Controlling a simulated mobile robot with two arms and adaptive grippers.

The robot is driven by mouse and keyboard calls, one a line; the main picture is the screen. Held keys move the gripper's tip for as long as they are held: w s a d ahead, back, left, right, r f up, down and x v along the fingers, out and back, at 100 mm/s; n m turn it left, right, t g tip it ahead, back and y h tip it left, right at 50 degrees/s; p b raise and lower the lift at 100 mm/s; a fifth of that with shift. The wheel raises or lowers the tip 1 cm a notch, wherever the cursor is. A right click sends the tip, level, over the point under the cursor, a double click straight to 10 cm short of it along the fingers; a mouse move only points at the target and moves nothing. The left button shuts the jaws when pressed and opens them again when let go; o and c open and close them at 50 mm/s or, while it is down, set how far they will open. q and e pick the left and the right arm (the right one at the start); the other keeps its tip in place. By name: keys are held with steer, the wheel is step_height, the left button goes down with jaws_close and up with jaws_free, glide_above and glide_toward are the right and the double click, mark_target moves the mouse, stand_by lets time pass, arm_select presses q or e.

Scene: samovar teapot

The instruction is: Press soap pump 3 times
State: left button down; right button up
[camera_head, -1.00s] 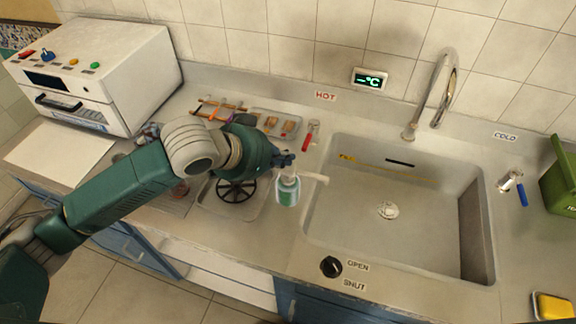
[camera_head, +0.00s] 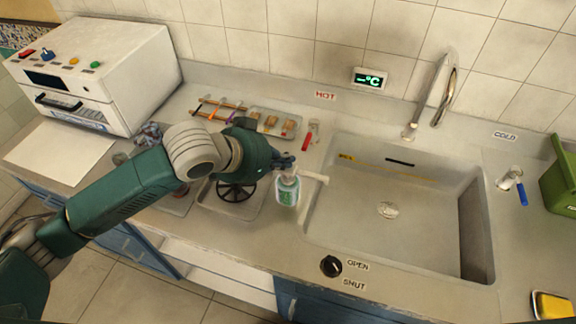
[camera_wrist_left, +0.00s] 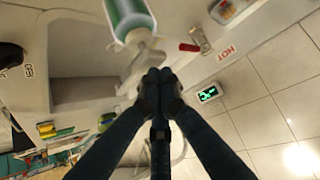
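The soap pump bottle (camera_head: 287,190), clear with a green label, stands upright on the counter at the left edge of the sink. Its white nozzle (camera_head: 315,177) points right over the basin. My left gripper (camera_head: 284,163) is right above the bottle's top and hides most of the pump head. In the left wrist view the gripper's fingertips (camera_wrist_left: 158,84) are together with nothing between them. The bottle (camera_wrist_left: 130,16) and its nozzle (camera_wrist_left: 140,60) show just beyond the tips; I cannot tell whether they touch. My right gripper is not in view.
The sink (camera_head: 390,225) with its tap (camera_head: 440,95) lies to the right. A red-handled hot valve (camera_head: 308,140) stands behind the bottle. A burner (camera_head: 236,190) is to the left, and a white oven (camera_head: 100,75) stands at the far left.

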arm_select(q)
steer(key=shift+s+f, duration=0.1)
steer(key=shift+f, duration=0.7)
stand_by(0.5)
steer(key=shift+r+p, duration=1.3)
steer(key=shift+r, duration=0.05)
steer(key=shift+r, duration=0.1)
step_height(320, 180, up, 5)
steer(key=p, duration=0.5)
steer(key=shift+p, duration=0.4)
stand_by(0.9)
